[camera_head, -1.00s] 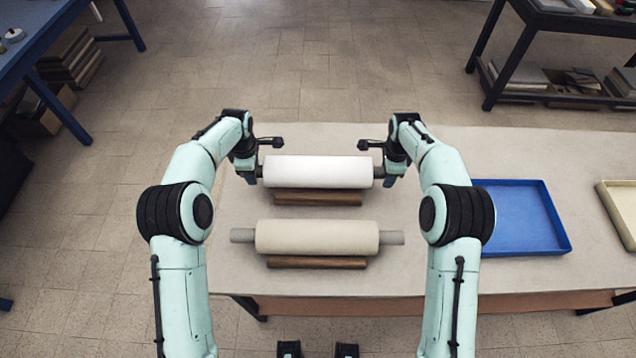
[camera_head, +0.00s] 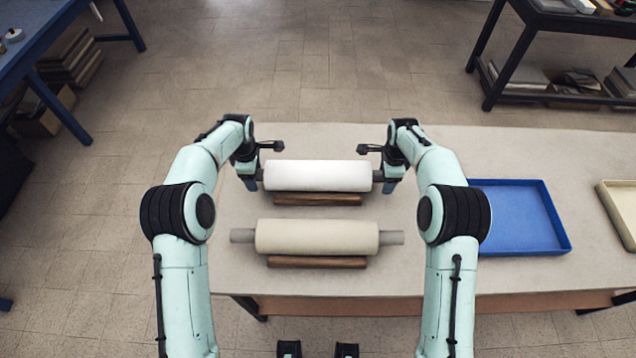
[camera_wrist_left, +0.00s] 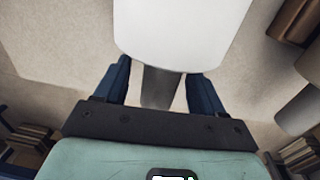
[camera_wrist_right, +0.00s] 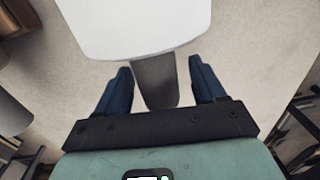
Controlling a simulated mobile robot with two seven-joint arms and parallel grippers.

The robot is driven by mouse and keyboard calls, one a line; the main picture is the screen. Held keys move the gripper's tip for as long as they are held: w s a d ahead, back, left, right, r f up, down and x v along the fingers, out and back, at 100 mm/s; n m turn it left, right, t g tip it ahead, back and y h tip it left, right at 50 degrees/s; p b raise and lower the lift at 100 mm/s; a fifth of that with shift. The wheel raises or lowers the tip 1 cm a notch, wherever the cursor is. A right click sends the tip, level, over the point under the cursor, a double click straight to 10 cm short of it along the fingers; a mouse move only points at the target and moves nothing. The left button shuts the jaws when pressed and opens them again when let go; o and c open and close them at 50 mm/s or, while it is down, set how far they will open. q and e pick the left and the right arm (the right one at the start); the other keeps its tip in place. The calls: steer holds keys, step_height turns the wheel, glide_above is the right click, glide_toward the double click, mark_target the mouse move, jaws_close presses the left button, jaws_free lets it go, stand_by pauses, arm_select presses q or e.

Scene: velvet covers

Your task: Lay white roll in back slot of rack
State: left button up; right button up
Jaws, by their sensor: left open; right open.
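The white roll (camera_head: 318,176) lies crosswise at the back of the table, over a brown wooden bar (camera_head: 318,199) of the rack; its underside contact is hidden. My left gripper (camera_head: 252,184) is at its left end, with open fingers on either side of the grey end pin (camera_wrist_left: 160,88) in the left wrist view. My right gripper (camera_head: 388,186) is at its right end, open, fingers around the other grey pin (camera_wrist_right: 155,82) in the right wrist view. The pins show gaps to the fingers. The slots themselves are hidden beneath the roll.
A cream roll (camera_head: 317,237) with grey pins lies in front, over another brown bar (camera_head: 317,262). A blue tray (camera_head: 558,222) and a cream tray (camera_head: 625,222) stand to the right. The table (camera_head: 440,280) is bare at its front edge.

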steer(key=shift+r, duration=0.15)
arm_select(q)
step_height(320, 180, up, 12)
steer(key=shift+s+f, duration=0.15)
steer(key=shift+s, duration=0.2)
arm_select(e)
steer(key=r, duration=0.7)
steer(key=s+r, duration=0.1)
steer(key=r, duration=0.3)
steer(key=shift+r, duration=0.35)
